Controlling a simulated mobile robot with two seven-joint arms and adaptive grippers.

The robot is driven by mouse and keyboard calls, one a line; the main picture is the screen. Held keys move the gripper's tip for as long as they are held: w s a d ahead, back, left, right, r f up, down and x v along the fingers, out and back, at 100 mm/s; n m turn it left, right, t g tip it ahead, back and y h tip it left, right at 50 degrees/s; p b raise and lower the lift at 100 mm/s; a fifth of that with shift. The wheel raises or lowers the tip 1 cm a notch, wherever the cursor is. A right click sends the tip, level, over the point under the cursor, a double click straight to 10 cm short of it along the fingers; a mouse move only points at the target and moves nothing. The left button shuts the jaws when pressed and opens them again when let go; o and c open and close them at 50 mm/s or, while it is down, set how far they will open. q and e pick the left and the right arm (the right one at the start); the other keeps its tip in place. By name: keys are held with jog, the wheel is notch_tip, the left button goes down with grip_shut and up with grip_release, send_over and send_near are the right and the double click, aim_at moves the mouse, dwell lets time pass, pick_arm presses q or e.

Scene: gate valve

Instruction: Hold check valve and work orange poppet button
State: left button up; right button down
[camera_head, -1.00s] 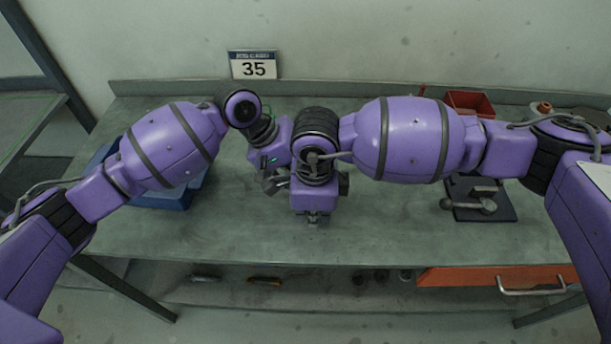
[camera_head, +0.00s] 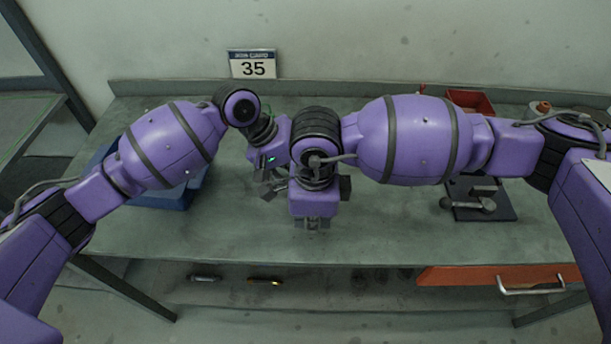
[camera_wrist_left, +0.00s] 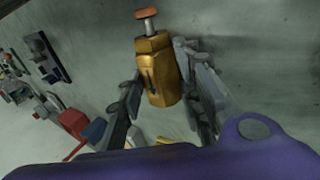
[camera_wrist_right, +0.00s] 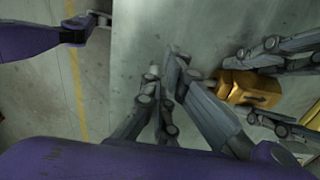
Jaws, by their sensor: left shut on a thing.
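The brass check valve (camera_wrist_left: 160,75) is between the fingers of my left gripper (camera_wrist_left: 160,90), which is shut on its body. Its orange poppet button (camera_wrist_left: 147,13) sits on a grey stem at the free end, clear of the left fingers. The valve also shows in the right wrist view (camera_wrist_right: 250,88), with the left fingers around it. My right gripper (camera_wrist_right: 163,75) looks shut and empty, its fingertips close together beside the valve's button end. The button is mostly hidden there behind a right finger. In the head view my right gripper (camera_head: 312,223) points down, and the valve is not clear.
A blue bin (camera_head: 170,196) stands under my left forearm. A dark fixture with a lever (camera_head: 482,200) and a red bin (camera_head: 470,103) are at the right of the grey workbench (camera_head: 390,225). An orange drawer (camera_head: 480,277) is under the front edge.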

jog(key=shift+r, duration=2.65)
